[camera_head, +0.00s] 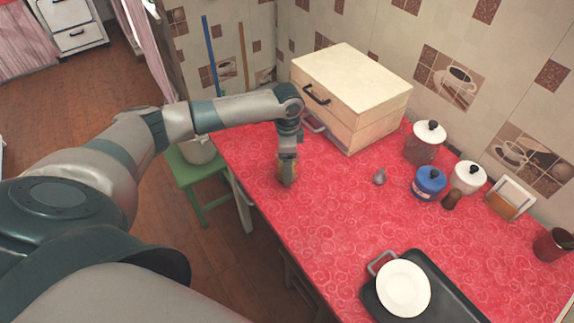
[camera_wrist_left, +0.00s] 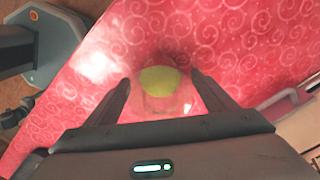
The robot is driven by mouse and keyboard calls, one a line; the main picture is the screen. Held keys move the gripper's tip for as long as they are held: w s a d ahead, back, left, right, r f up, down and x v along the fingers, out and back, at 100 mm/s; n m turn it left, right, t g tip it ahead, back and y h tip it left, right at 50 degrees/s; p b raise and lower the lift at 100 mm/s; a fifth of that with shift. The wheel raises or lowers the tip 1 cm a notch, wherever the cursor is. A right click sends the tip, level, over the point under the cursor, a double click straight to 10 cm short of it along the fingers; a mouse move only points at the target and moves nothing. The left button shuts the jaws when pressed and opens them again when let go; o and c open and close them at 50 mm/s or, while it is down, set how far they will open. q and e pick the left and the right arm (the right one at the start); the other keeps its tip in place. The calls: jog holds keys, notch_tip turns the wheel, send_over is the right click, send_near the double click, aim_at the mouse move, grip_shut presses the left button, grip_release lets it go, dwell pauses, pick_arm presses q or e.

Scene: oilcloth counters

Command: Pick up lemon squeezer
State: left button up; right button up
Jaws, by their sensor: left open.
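The lemon squeezer appears to be the glassy piece with a yellow-green top (camera_wrist_left: 163,82) on the red counter in the left wrist view. It lies between the two fingers of my left gripper (camera_wrist_left: 160,88), which are open with a gap on both sides. In the head view my left gripper (camera_head: 287,174) points down at the counter's left part, and a bit of yellow shows around it. The gripper hides most of the piece there. My right gripper is not in view.
A cream box (camera_head: 350,90) with handles stands just behind my left gripper. A small grey object (camera_head: 379,177), a blue canister (camera_head: 429,182) and other canisters stand to the right. The counter's left edge is close.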

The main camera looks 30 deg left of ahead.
aim_at(297, 159)
pick_arm(q)
jog(key=c, duration=1.2)
jog(key=shift+r, duration=0.15)
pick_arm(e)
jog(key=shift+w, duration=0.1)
